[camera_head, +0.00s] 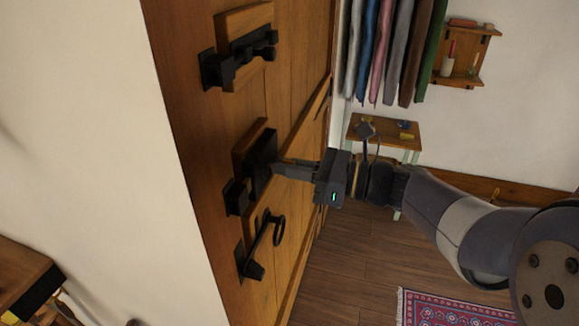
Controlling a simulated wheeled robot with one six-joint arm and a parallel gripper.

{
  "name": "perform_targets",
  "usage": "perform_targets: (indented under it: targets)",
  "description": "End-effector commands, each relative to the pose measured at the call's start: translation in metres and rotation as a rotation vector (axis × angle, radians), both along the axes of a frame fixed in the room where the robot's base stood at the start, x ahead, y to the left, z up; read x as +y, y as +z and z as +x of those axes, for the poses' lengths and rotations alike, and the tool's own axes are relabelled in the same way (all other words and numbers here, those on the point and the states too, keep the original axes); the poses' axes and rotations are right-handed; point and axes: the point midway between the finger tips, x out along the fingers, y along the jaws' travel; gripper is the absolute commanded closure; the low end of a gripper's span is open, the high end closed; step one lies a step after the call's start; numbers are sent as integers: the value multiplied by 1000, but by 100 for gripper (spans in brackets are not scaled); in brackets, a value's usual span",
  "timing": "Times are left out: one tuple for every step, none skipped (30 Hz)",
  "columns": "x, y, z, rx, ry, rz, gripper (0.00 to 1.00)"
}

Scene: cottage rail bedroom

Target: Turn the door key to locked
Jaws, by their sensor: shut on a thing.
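The wooden door (290,80) appears tilted in the head view. A black lock box (261,160) on a wooden block is fixed to it at mid height. My gripper (277,169) reaches in from the right, its fingertips right at the face of the lock box. The fingers are shut on the key, which they hide almost wholly, so I cannot tell which way it is turned.
A black bolt (238,60) is on the door above the lock. A black handle with a ring (262,243) is just below it. Hanging clothes (388,50), a small table (385,136) and a wall shelf (466,55) are behind. A patterned rug (450,309) lies on the wooden floor.

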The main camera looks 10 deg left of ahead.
Motion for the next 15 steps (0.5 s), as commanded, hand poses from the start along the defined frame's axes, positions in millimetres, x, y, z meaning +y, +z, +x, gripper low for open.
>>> perform_targets:
  targets:
    - [0,-1,0,-14,0,-1,100]
    - [0,-2,0,-24,0,-2,100]
    - [0,-2,0,-40,0,-3,100]
    - [0,-2,0,-53,0,-4,100]
    - [0,-3,0,-69,0,-5,100]
    - [0,-3,-1,-93,0,-7,100]
    - [0,-3,-1,-112,0,-8,100]
    - [0,-4,-1,-134,0,-10,100]
    - [0,-4,-1,-164,0,-12,100]
    - [0,-4,-1,-187,0,-14,100]
    - [0,-5,-1,-212,0,-16,100]
    - [0,-5,-1,-248,0,-18,100]
    - [0,-5,-1,-276,0,-20,100]
    - [0,-5,-1,-304,-1,-23,100]
    - [0,-5,-1,-343,-1,-25,100]
